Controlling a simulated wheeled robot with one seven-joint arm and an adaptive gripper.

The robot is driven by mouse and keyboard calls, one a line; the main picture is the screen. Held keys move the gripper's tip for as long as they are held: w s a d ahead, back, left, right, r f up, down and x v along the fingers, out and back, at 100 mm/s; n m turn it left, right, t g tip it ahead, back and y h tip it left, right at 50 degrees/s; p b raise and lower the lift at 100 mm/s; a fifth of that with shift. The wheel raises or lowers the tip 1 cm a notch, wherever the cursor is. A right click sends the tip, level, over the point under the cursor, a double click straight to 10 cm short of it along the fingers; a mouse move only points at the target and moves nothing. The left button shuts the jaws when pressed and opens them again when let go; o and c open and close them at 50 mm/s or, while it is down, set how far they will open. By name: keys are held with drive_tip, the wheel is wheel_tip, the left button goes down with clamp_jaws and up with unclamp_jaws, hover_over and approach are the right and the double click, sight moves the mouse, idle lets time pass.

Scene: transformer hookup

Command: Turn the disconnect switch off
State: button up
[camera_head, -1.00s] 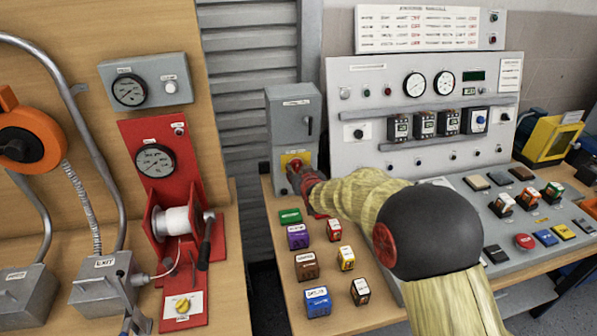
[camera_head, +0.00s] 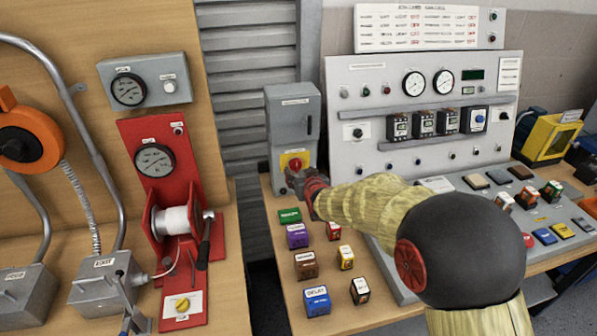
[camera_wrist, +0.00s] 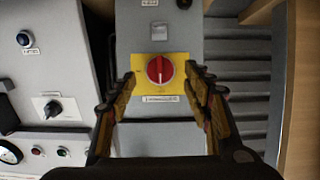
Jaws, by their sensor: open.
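The disconnect switch is a red rotary knob on a yellow plate (camera_head: 303,158), low on the front of a grey upright box (camera_head: 291,112). In the wrist view the red knob (camera_wrist: 160,69) is centred, its pale mark pointing up and down in the picture. My gripper (camera_wrist: 164,90) is open, with one finger on each side of the yellow plate. The knob shows between the fingers, and they do not appear to close on it. In the head view my gripper (camera_head: 300,182) is just in front of the knob and hides part of the plate.
A grey control panel (camera_head: 365,77) with gauges and breakers stands to the right of the box. Several small coloured blocks, such as a green one (camera_head: 289,215), stand on the wooden bench below my arm. A red winch stand (camera_head: 182,255) is at the left.

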drive_tip(key=v, duration=0.7)
drive_tip(key=shift+s+f, duration=0.1)
drive_tip(key=shift+s, duration=0.05)
drive_tip(key=s+d+f+g+h, duration=0.1)
drive_tip(key=s+d+f+g, duration=0.2)
drive_tip(key=s, duration=0.4)
drive_tip(key=s+d+f+g+h, duration=0.1)
drive_tip(key=s+f+g, duration=0.2)
drive_tip(key=s+f, duration=0.35)
drive_tip(key=s+d+r+m+p, duration=0.1)
drive_tip(key=s+d+r, duration=0.4)
drive_tip(key=s, duration=0.4)
drive_tip(key=s+d+r+m+g+h+p, duration=0.1)
drive_tip(key=s+d+r, duration=0.4)
drive_tip(key=s+r, duration=0.3)
drive_tip(key=s+d+r+m+p, duration=0.1)
drive_tip(key=s+d+r+p, duration=0.1)
drive_tip(key=s+d+r, duration=0.4)
drive_tip(key=s, duration=0.3)
drive_tip(key=shift+s+r+h, duration=0.2)
drive_tip(key=shift+s+h, duration=0.15)
drive_tip(key=shift+h, duration=0.05)
